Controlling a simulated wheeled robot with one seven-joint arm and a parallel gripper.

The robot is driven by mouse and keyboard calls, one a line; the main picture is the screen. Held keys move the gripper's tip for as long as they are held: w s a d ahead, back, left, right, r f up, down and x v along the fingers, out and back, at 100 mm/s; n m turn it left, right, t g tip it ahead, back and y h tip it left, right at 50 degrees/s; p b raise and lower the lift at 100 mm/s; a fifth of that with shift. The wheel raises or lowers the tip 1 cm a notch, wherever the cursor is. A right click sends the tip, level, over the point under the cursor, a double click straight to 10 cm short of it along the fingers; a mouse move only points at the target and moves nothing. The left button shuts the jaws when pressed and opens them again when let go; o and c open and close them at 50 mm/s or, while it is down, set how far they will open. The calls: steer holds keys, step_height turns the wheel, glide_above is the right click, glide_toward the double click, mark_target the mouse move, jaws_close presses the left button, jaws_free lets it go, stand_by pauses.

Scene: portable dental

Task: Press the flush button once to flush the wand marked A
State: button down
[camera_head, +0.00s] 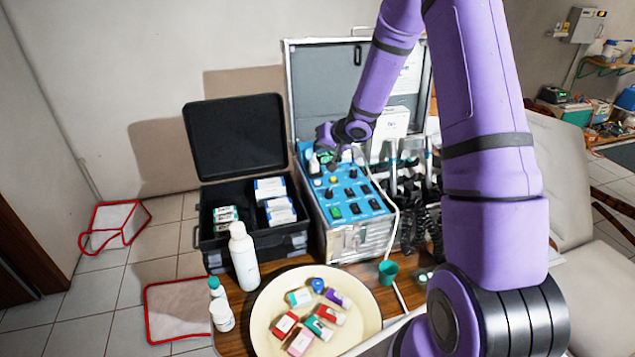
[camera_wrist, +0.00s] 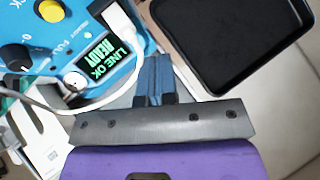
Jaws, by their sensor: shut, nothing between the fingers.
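In the wrist view, the panel (camera_wrist: 75,40) shows a yellow button (camera_wrist: 50,11), a black knob (camera_wrist: 16,57), a white round part (camera_wrist: 75,81) and a lit display (camera_wrist: 108,64) reading "LINE OK READY". I cannot tell which control is the flush button. My gripper (camera_wrist: 156,62) is shut and empty, beside the panel's edge, right of the display in that view. The wands (camera_head: 405,185) hang right of the panel; their letters are not legible.
A white cable (camera_wrist: 30,103) loops across the panel. An open black box (camera_head: 290,236) stands left of the case; a cream basin (camera_head: 262,325) with small packs is in front.

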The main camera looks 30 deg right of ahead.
stand_by(0.3)
steer(key=shift+w+f, duration=0.2)
steer(key=shift+f, duration=4.15)
steer(key=shift+f, duration=0.15)
steer(key=shift+d+f, duration=0.1)
steer(key=shift+f, duration=0.2)
steer(key=shift+f, duration=0.4)
steer(key=shift+r, duration=0.85)
steer(key=shift+r, duration=0.15)
steer(key=shift+s+r, duration=0.15)
steer(key=shift+r, duration=2.2)
